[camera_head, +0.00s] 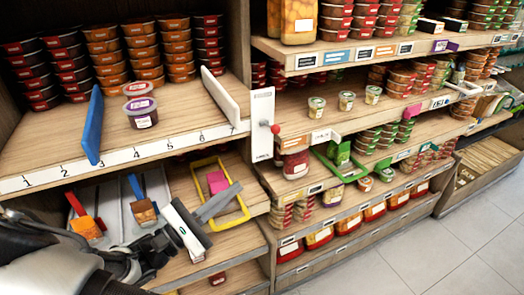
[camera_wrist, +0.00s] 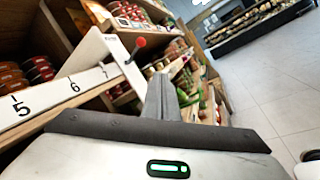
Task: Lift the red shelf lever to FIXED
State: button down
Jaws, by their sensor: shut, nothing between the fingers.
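The red shelf lever shows as a small red ball knob (camera_head: 275,129) on a narrow white upright panel (camera_head: 262,110) at the shelf's right end post. Small labels on the panel are too small to read. In the wrist view the red knob (camera_wrist: 140,42) stands out from the white panel (camera_wrist: 97,62), beyond and left of my fingers. My gripper (camera_head: 236,188) is shut and empty, below and left of the knob in the head view, apart from it. Its grey fingers (camera_wrist: 161,85) also show in the wrist view.
A numbered shelf (camera_head: 180,115) holds stacked tubs, a blue divider (camera_head: 92,125) and a white divider (camera_head: 220,97). Below are a yellow frame (camera_head: 243,212) and a pink block (camera_head: 217,182). Stocked shelves stand to the right; open floor (camera_head: 440,240) lies front right.

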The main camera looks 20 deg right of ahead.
jog(key=w+d+r+t+h, duration=0.2)
jog(key=w+d+r+t, duration=0.1)
jog(key=d+r, duration=0.4)
jog(key=w+d, duration=0.1)
jog(key=d, duration=0.2)
jog(key=shift+w+d+r+m, duration=0.3)
jog(key=shift+w+r, duration=0.05)
jog(key=shift+r, duration=0.05)
jog(key=shift+p, duration=0.3)
notch_tip(320, 180, up, 2)
jog(key=n+t+p, duration=0.1)
jog(key=p, duration=0.3)
jog(key=n+y+p, duration=0.1)
jog(key=n+p, duration=0.1)
jog(key=p, duration=0.2)
jog(key=shift+w+r+t+y, duration=0.1)
jog(key=shift+r+t+y, duration=0.2)
jog(key=shift+t, duration=0.1)
jog(key=shift+a+f, duration=0.15)
jog(key=shift+f, duration=0.1)
jog(key=b+v, duration=0.2)
jog(key=v, duration=1.1)
jog(key=shift+s+a, duration=0.25)
jog(key=shift+s, duration=0.15)
